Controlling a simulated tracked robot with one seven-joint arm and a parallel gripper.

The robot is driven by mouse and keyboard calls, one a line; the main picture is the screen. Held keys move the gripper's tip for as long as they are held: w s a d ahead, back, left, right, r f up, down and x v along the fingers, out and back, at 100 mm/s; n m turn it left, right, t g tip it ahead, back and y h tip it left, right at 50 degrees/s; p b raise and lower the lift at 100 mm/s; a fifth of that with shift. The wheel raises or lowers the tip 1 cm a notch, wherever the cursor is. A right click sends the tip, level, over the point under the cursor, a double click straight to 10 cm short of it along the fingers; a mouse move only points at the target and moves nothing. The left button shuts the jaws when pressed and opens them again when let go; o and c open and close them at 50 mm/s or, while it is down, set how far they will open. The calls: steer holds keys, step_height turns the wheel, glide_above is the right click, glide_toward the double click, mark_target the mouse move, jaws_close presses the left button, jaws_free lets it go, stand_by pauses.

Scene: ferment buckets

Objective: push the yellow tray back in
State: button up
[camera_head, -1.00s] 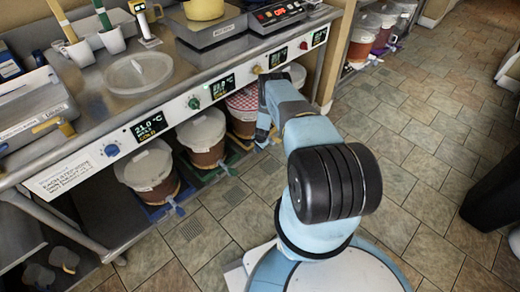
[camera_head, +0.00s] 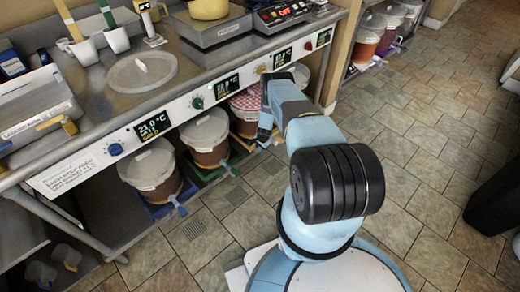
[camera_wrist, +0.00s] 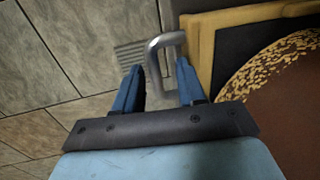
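The yellow tray (camera_wrist: 204,52) is at the upper right of the wrist view, under a rust-brown bucket (camera_wrist: 300,110) with a speckled edge. Its bent metal handle (camera_wrist: 165,39) sticks out from its front. My gripper (camera_wrist: 158,66) is open, with its two blue fingers apart at the handle. The handle's loop lies at and between the fingertips; I cannot tell whether either finger touches it. In the head view, the yellow tray (camera_head: 241,143) shows low under the counter, beside my gripper (camera_head: 264,137), which partly hides that area.
A green tray (camera_head: 213,176) and a blue tray (camera_head: 170,207) with lidded buckets stand left of the yellow one. The steel counter (camera_head: 100,92) with its control panel overhangs them. More buckets (camera_head: 366,40) stand on a far shelf.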

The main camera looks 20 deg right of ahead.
step_height(320, 180, up, 13)
steer(key=s, duration=0.2)
steer(key=shift+d+r, duration=0.2)
steer(key=shift+d, duration=0.2)
steer(key=shift+s, duration=0.2)
stand_by(0.5)
